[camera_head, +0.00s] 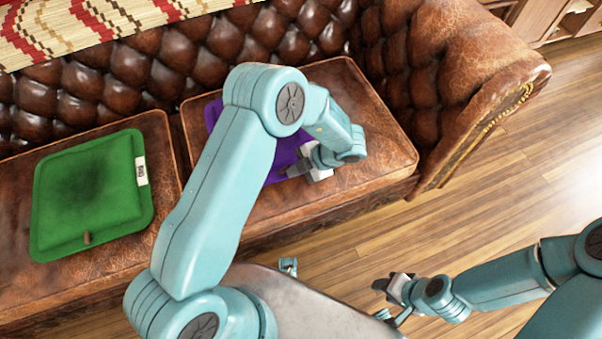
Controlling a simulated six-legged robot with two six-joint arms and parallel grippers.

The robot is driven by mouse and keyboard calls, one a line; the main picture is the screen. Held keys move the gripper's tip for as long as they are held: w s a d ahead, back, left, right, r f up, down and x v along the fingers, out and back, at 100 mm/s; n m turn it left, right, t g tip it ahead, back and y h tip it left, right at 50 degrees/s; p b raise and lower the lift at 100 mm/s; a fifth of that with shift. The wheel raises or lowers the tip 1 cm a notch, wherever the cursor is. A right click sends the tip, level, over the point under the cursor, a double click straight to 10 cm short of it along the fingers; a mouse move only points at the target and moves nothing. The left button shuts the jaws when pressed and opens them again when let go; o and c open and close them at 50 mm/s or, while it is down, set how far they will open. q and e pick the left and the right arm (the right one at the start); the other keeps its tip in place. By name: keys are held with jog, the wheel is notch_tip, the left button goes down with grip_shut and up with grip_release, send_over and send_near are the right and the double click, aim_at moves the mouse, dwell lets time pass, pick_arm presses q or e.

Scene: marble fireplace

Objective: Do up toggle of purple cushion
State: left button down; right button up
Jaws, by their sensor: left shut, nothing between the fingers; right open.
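The purple cushion (283,158) lies on the right seat of the brown leather sofa. My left arm crosses in front of it and hides much of it. The cushion's toggle cannot be made out. My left gripper (292,171) is at the cushion's right side, over or against its surface, and is shut with nothing seen in it. My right gripper (378,285) is low at the right, over the wooden floor in front of the sofa, well away from the cushion. It is open and empty.
A green cushion (92,190) with a white tag and a brown toggle (87,238) lies on the left sofa seat. The sofa's right armrest (480,75) rises beside the purple cushion's seat. A patterned throw (60,25) covers the backrest. The wooden floor (470,215) is clear.

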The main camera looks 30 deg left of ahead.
jog(key=shift+r, duration=0.1)
pick_arm(q)
jog(key=shift+w+n+p, duration=0.1)
jog(key=shift+n+p, duration=0.3)
jog(key=shift+p, duration=0.05)
pick_arm(e)
jog(key=shift+w+r, duration=0.15)
jog(key=shift+r, duration=0.2)
